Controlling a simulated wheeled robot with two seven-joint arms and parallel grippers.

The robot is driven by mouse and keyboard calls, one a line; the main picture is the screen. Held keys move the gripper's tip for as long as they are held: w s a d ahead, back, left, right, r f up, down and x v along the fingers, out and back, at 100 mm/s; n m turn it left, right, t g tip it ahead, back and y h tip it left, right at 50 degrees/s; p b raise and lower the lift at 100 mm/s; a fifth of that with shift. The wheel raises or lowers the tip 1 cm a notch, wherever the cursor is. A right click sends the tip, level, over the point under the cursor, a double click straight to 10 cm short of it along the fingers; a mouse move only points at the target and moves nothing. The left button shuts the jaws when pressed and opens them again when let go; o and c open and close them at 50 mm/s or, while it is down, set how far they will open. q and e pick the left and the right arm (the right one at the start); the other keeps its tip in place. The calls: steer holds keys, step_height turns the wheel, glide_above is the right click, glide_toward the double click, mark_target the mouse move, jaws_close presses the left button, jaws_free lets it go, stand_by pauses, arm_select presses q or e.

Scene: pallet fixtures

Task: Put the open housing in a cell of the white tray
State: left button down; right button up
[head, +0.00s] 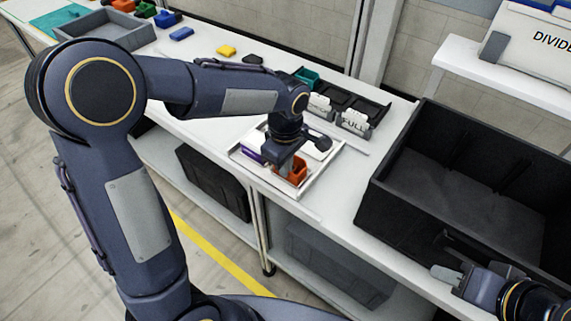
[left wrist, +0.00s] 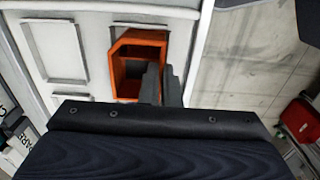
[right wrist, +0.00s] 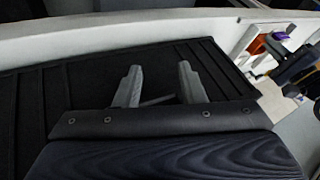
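The open housing is an orange, box-like part (head: 293,172) with an open top. It is at the front right part of the white tray (head: 248,169), over or in a cell; I cannot tell whether it touches the floor. It also shows in the left wrist view (left wrist: 139,48). My left gripper (left wrist: 162,78) has its fingers close together at the housing's right wall, one on each side, shut on that wall. My right gripper (head: 455,275) is at the big black bin; in the right wrist view its fingers (right wrist: 158,85) are apart and empty.
A purple and white item (head: 249,148) is at the tray's left. Behind the tray stand black holders with white labelled cards (head: 354,120). The big black bin (head: 400,205) is to the right. Blue (head: 181,33) and yellow (head: 226,50) parts lie farther back on the bench.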

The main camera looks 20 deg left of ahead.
arm_select(q)
steer(key=c, duration=2.1)
jaws_free()
steer(key=o, duration=0.5)
step_height(320, 180, up, 7)
steer(key=shift+r, duration=0.45)
